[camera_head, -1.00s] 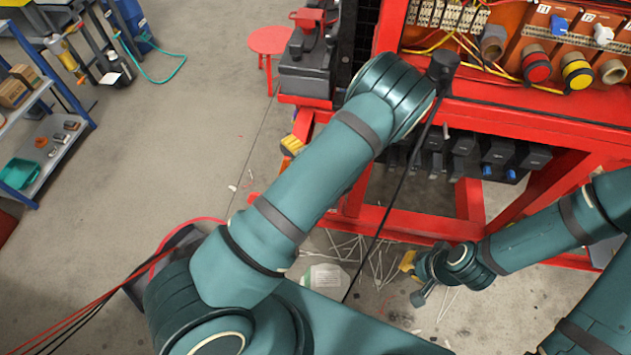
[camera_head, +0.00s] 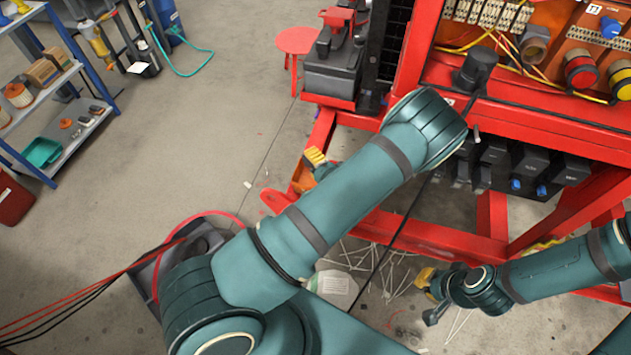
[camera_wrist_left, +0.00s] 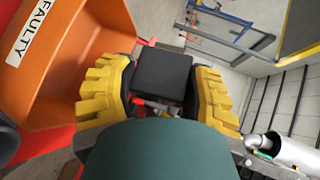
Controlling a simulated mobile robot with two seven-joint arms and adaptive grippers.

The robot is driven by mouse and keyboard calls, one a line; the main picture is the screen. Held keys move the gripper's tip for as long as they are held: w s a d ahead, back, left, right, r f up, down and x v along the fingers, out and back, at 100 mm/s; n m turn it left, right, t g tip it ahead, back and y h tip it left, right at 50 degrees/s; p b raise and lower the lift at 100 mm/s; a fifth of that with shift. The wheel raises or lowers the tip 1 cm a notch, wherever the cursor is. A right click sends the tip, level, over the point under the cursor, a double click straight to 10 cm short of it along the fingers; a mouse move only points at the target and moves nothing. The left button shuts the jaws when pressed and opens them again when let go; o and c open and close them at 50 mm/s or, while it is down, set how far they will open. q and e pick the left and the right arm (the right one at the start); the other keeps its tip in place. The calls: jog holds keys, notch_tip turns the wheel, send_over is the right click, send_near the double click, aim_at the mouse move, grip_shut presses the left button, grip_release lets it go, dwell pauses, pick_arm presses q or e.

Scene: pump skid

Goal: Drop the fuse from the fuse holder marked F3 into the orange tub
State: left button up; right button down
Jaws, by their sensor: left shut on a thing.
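My left gripper (camera_wrist_left: 160,95) has yellow ribbed fingers on both sides of a black block, which I take to be the fuse (camera_wrist_left: 163,78). It is shut on the block. The F3 marking is not visible. The orange tub (camera_wrist_left: 65,60), labelled FAULTY, is at the left of the left wrist view, beside the gripper; the block shows outside its rim. In the head view a yellow part of my left gripper (camera_head: 315,158) shows behind my arm, which hides the rest. My right gripper (camera_head: 428,290) is low at the right, too small to tell its opening.
The red skid frame (camera_head: 500,215) fills the right side, with an orange panel above. A blue shelf (camera_head: 90,115) stands at the left, holding a green bin (camera_head: 42,152). A red stool (camera_head: 297,40) stands behind. Open floor (camera_head: 200,130) lies between shelf and skid.

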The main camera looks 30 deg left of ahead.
pick_arm(q)
jog(key=o, duration=1.3)
jog(key=shift+r, duration=0.15)
notch_tip(320, 180, up, 10)
jog(key=shift+f, duration=0.1)
